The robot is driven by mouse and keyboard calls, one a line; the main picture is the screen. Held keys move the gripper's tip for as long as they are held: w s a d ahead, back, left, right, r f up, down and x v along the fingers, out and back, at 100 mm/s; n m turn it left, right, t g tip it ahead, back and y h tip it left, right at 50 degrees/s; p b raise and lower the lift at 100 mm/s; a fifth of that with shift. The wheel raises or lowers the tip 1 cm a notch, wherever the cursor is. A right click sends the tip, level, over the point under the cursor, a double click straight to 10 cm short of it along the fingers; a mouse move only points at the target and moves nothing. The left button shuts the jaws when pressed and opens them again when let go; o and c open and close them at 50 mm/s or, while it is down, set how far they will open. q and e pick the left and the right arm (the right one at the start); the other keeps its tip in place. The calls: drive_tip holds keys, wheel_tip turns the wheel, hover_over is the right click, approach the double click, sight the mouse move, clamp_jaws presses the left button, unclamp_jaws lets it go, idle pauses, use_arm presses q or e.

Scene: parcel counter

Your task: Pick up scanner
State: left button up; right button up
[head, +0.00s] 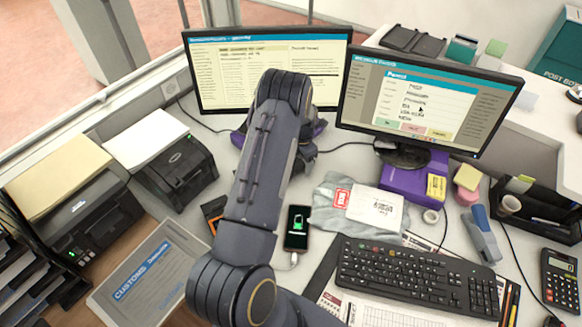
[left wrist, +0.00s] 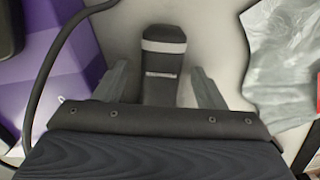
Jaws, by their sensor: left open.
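The scanner (left wrist: 163,48), a black handle-like body with a light grey band, lies on the pale counter in the left wrist view. My left gripper (left wrist: 160,72) is open, with one grey finger on each side of it. Gaps show between the fingers and the scanner, and its lower end is hidden by my gripper's body. In the head view my left arm reaches from the bottom toward the monitors and hides the scanner and the fingertips. My right gripper is not in view.
A grey plastic mailer (head: 330,208) lies right of my arm, beside a phone (head: 297,228) on a cable. A purple box (left wrist: 60,65) and a black cable (left wrist: 42,75) are left of the gripper. Two monitors (head: 428,98) stand behind; a keyboard (head: 415,277) is at front right.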

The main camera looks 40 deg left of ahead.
use_arm(q)
drive_tip(key=shift+f, duration=0.1)
drive_tip(key=shift+c, duration=0.3)
drive_tip(key=c, duration=1.1)
